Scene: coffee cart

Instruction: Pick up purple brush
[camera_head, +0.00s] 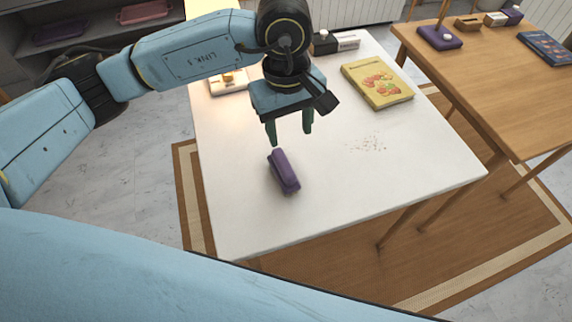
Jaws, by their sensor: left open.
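The purple brush (283,172) lies on the white table (330,210), left of the table's middle and towards its near edge. It is a long block set at a slant. My left gripper (290,138) points down above the table, a little beyond the brush in the picture. Its two green fingers are apart with nothing between them. The fingertips look clear of the brush, but their exact height is hard to tell. My right gripper is not in view.
A yellow book (377,82) lies at the back right of the white table, near scattered crumbs (367,144). A small lit item (228,82) and dark and white boxes (336,43) are at the back. A wooden table (500,85) stands at right, holding several items.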

